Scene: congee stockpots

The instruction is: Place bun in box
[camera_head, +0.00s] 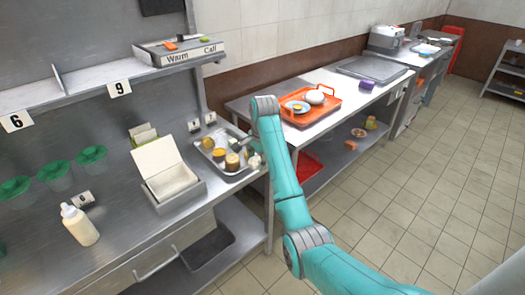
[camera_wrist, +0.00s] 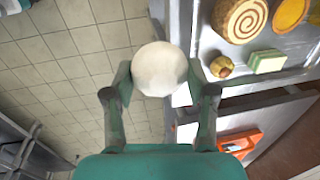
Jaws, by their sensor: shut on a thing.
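A white round bun (camera_wrist: 159,70) is held between the two fingers of my gripper (camera_wrist: 158,80) in the wrist view. In the head view the bun (camera_head: 254,161) shows as a small pale shape at the right edge of the metal tray, beside my gripper (camera_head: 250,151), which is partly hidden by my arm. In the wrist view the bun is beside the tray's edge, with floor behind it. An open white box (camera_head: 175,183) stands on the steel counter left of the tray, its lid raised at the back. The box looks empty from here.
The metal tray (camera_head: 217,168) holds several baked items, including a spiral roll (camera_wrist: 239,18). A squeeze bottle (camera_head: 79,224) and green-lidded containers (camera_head: 55,171) stand left of the box. An orange tray (camera_head: 322,110) is on the far counter. A shelf (camera_head: 110,88) overhangs the counter's back.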

